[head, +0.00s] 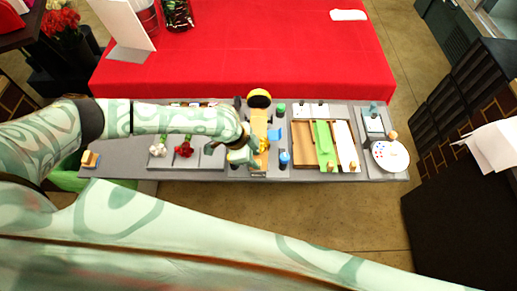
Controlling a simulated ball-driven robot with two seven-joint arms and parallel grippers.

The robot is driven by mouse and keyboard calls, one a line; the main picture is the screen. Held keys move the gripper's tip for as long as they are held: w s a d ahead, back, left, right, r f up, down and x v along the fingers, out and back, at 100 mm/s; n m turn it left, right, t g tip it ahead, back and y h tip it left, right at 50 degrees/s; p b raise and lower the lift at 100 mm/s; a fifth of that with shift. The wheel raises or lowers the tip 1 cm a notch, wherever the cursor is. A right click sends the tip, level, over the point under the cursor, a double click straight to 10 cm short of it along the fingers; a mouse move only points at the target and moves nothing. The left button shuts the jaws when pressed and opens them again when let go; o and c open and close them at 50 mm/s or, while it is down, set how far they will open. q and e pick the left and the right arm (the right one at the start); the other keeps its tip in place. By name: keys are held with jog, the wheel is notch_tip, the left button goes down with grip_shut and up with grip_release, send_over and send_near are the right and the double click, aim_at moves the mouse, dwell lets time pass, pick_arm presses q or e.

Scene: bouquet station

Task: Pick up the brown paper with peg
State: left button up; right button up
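The brown paper (302,150) lies in the tray on the right half of the grey table, left of a green sheet (323,138) and a white sheet (343,140). Small wooden pegs show at the near ends of the green and white sheets; I cannot make out a peg on the brown one. My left gripper (243,156) is over the middle of the table, left of the brown paper and apart from it. It is beside a yellow-orange upright stand (260,150). Its fingers are too small and overlapped to tell open or shut. My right gripper does not show.
A blue bottle (284,159) stands between the stand and the papers. A round white palette (391,155) is at the right end. White and red flowers (184,149) lie left of my gripper. A red-covered table (250,50) is behind, mostly clear.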

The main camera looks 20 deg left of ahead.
aim_at(258, 162)
pick_arm(q)
jog(key=x, duration=0.3)
jog(key=shift+f, duration=0.1)
grip_shut()
